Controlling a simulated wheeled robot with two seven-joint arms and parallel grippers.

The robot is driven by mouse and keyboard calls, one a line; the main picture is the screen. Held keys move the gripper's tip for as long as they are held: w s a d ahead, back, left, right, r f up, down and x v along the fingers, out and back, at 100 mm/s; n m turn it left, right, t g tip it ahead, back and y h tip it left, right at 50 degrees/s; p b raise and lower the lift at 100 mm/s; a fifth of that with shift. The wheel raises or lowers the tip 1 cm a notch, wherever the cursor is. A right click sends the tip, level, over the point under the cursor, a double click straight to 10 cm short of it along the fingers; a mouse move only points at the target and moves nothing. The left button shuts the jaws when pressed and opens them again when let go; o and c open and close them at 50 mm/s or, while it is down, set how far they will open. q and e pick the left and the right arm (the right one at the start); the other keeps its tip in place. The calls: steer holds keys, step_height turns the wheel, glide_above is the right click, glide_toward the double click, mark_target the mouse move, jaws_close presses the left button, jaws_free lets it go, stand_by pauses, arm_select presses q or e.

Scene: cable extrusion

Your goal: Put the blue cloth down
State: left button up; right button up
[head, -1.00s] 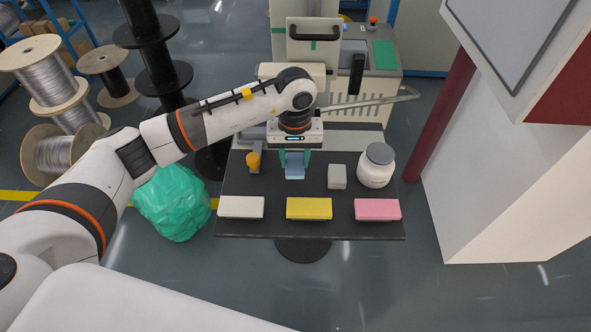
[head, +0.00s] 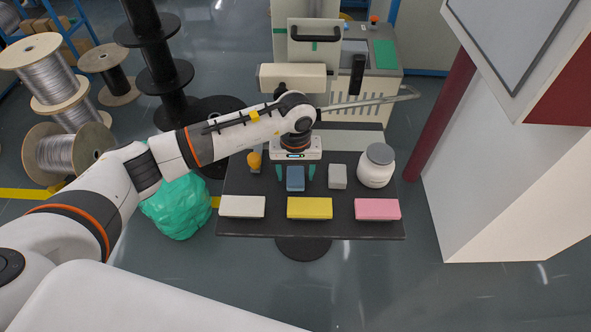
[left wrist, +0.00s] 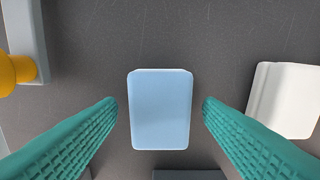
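The blue cloth (head: 295,179) is a small folded block lying on the dark table. In the left wrist view the blue cloth (left wrist: 160,110) sits between the two teal fingers, with a gap on each side. My left gripper (head: 295,175) is open around it, touching neither side; its fingers also show in the left wrist view (left wrist: 160,108). My right gripper is in neither view.
A grey block (head: 337,176) and a white jar (head: 375,168) stand to the right. An orange-yellow knob (head: 254,161) is to the left. White (head: 242,207), yellow (head: 310,208) and pink (head: 377,209) blocks line the front edge of the dark table (head: 270,230).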

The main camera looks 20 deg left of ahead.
mark_target(294, 174)
arm_select(q)
steer(key=shift+s+p, duration=0.1)
steer(key=shift+p, duration=0.45)
steer(key=r+b, duration=0.2)
steer(key=r, duration=0.1)
steer(key=r+b, duration=0.1)
steer(key=shift+w+a+r, duration=0.2)
steer(key=shift+w+r, duration=0.05)
steer(key=shift+r, duration=0.05)
step_height(294, 174, up, 7)
steer(key=b, duration=0.1)
steer(key=shift+r+b, duration=0.15)
steer(key=shift+b, duration=0.25)
steer(key=shift+s, duration=0.15)
